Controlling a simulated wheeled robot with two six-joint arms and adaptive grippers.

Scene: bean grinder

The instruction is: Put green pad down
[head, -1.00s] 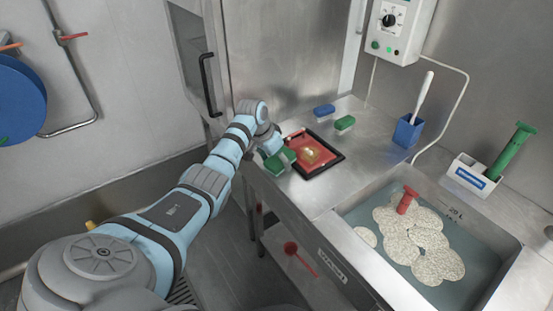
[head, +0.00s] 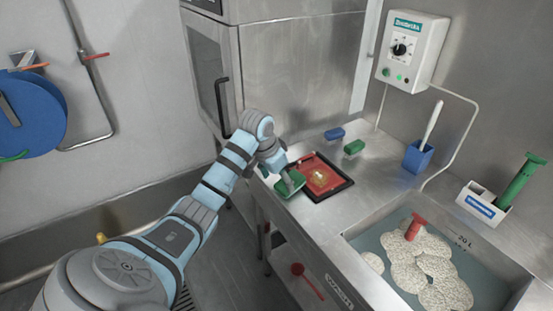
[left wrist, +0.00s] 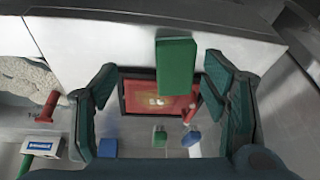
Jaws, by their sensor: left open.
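A green pad (head: 291,187) is at the front left edge of the counter, just left of the red board. In the left wrist view the green pad (left wrist: 176,64) shows between and beyond my spread fingers, with a gap to each. My left gripper (head: 285,178) is open, right at the pad, and partly covers it in the head view. Its two dark green fingers show in the left wrist view (left wrist: 163,98). I cannot tell whether the pad lies fully flat. My right gripper is not in view.
A red board in a black frame (head: 345,185) holds a small golden heap. Behind it are a blue block (head: 335,133) and a second green block (head: 354,146). A blue holder (head: 416,158) stands behind right. A water-filled sink (head: 395,215) holds pale discs. Bare counter lies between board and sink.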

